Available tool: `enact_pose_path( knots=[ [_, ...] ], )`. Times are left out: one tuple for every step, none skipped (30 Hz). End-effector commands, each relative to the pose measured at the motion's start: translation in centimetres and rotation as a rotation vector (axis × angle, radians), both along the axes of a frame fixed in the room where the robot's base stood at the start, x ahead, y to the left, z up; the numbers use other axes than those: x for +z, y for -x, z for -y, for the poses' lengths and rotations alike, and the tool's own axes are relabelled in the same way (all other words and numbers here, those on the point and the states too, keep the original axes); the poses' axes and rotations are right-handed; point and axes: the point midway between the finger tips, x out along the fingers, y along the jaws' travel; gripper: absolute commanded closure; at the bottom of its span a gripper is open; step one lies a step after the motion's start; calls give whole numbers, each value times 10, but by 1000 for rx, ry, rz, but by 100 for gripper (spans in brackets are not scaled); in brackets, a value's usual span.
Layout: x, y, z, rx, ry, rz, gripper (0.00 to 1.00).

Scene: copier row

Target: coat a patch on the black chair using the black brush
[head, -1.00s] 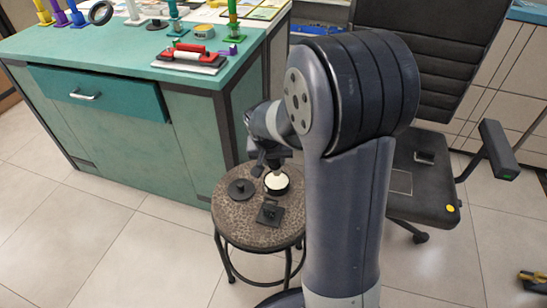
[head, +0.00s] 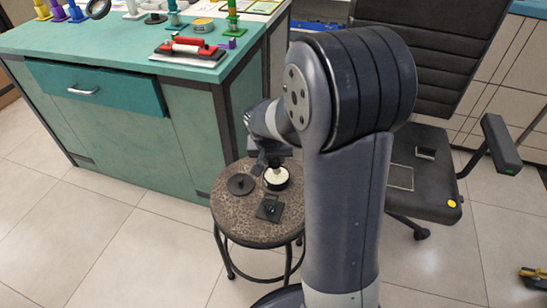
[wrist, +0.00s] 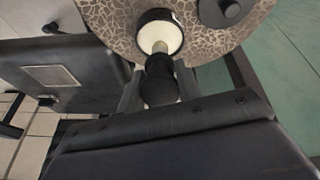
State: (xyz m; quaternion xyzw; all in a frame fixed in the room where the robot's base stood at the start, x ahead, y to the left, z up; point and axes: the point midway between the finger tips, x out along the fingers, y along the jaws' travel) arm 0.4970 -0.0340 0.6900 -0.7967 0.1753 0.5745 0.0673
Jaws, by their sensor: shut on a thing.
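My gripper (head: 272,160) is over the round stool and shut on the black brush (wrist: 160,82). In the wrist view the brush points at a black pot (wrist: 172,22) with pale contents. Its tip is over or in the pale contents; I cannot tell if it touches. The pot (head: 277,184) stands on the stool. The black chair (head: 427,190) is to the right, partly behind my arm. A thin pale outline marks a patch (head: 401,178) on its seat; it also shows in the wrist view (wrist: 50,76).
The patterned stool top (head: 228,212) also holds a round black disc with a knob (head: 241,184) and a square black piece (head: 269,209). A small black block (head: 425,153) sits on the chair seat. A green cabinet (head: 150,130) with tools stands at the left.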

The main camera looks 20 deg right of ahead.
Motion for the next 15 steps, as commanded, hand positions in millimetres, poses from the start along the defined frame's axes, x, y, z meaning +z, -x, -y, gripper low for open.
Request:
enact_pose_path(
  knots=[
    [-1, 0, 0, 0, 0, 0, 95],
    [-1, 0, 0, 0, 0, 0, 95],
    [-2, 0, 0, 0, 0, 0, 95],
    [-2, 0, 0, 0, 0, 0, 95],
    [-2, 0, 0, 0, 0, 0, 95],
    [-3, 0, 0, 0, 0, 0, 95],
    [-3, 0, 0, 0, 0, 0, 95],
    [-4, 0, 0, 0, 0, 0, 95],
    [-4, 0, 0, 0, 0, 0, 95],
    [-5, 0, 0, 0, 0, 0, 95],
    [-5, 0, 0, 0, 0, 0, 95],
    [-5, 0, 0, 0, 0, 0, 95],
    [-6, 0, 0, 0, 0, 0, 95],
    [-6, 0, 0, 0, 0, 0, 95],
    [-7, 0, 0, 0, 0, 0, 95]
  ],
)
